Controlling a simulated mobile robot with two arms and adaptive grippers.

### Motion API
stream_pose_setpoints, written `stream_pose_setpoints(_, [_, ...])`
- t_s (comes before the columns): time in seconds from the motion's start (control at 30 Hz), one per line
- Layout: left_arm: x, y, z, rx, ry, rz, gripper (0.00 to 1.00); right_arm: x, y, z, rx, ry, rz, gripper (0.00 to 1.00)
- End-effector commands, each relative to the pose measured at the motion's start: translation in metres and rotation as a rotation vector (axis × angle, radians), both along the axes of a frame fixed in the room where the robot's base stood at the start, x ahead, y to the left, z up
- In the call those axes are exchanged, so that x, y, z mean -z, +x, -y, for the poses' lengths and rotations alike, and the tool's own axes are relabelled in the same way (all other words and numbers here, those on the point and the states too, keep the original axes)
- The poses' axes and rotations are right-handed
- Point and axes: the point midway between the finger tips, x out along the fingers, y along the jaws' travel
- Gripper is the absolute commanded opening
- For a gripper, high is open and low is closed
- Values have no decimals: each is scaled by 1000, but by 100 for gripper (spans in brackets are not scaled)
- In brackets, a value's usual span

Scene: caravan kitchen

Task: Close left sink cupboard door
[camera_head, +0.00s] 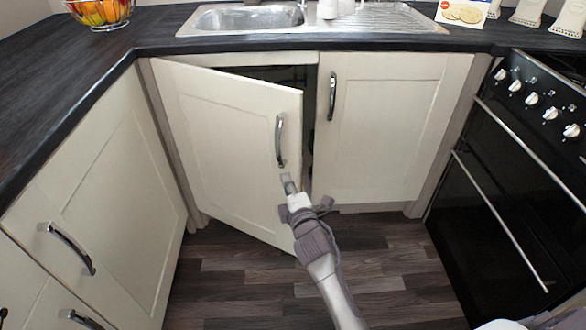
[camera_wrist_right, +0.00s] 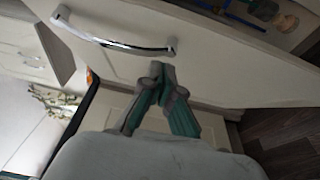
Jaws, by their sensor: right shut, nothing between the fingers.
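The left sink cupboard door (camera_head: 228,140) is cream and stands partly open under the sink, its free right edge swung out toward me. Its curved metal handle (camera_head: 280,140) is upright near that edge. My right gripper (camera_head: 287,181) is shut and empty, with its tips at the door's front face just below the handle; I cannot tell whether they touch. In the right wrist view the shut fingertips (camera_wrist_right: 158,68) are beside one end of the handle (camera_wrist_right: 110,42). My left gripper is not in view.
The right sink cupboard door (camera_head: 385,130) is closed. A black oven (camera_head: 510,190) stands at the right and cream drawers and cupboards (camera_head: 105,180) at the left. The dark counter with the sink (camera_head: 250,20) is above. The wood floor (camera_head: 230,285) in front is clear.

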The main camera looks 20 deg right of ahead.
Motion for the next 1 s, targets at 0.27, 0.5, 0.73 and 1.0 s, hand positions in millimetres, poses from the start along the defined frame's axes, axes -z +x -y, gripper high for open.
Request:
stream_pose_setpoints(0.27, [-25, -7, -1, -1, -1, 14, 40, 1, 41, 20, 0, -2, 0, 0])
stream_pose_setpoints(0.5, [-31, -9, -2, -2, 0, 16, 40, 0, 50, 30, -1, 1, 0, 0])
stream_pose_setpoints(0.73, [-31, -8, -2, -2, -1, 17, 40, 0, 50, 30, -1, 2, 0, 0])
stream_pose_setpoints(1.0, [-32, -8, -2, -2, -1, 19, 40, -1, 53, 35, -16, -4, 1, 0])
